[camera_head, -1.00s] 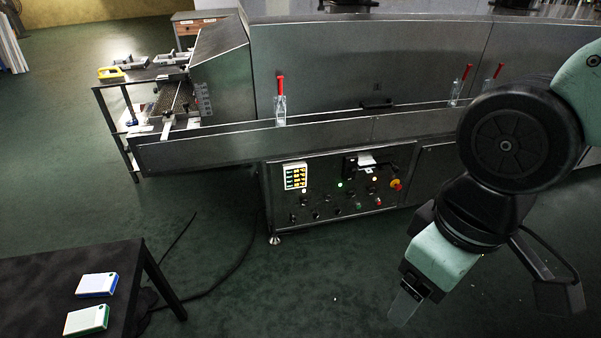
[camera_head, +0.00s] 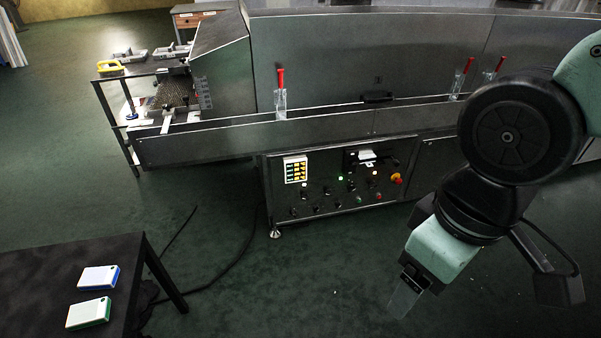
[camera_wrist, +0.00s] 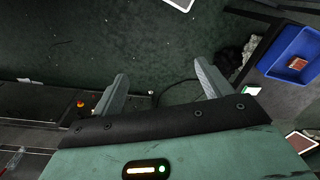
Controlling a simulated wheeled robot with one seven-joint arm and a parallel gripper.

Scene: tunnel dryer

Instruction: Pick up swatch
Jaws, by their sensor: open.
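I cannot tell for certain which thing is the swatch. Two flat white pieces lie on the black table at the lower left of the head view, one with a blue edge (camera_head: 98,278) and one with a green edge (camera_head: 88,313). My gripper (camera_head: 404,302) hangs at the lower right of the head view, pointing down, well apart from them. In the wrist view my gripper (camera_wrist: 161,76) has its fingers spread, with only dark green floor between them. A small dark red, pale-edged flat piece (camera_wrist: 301,142) shows at the lower right there.
The long steel dryer (camera_head: 350,60) with its control panel (camera_head: 335,180) spans the back. Red-handled clear holders (camera_head: 281,95) stand along its rail. The black table (camera_head: 40,280) is at lower left. A blue bin (camera_wrist: 295,55) holds a red item. Open floor lies between table and dryer.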

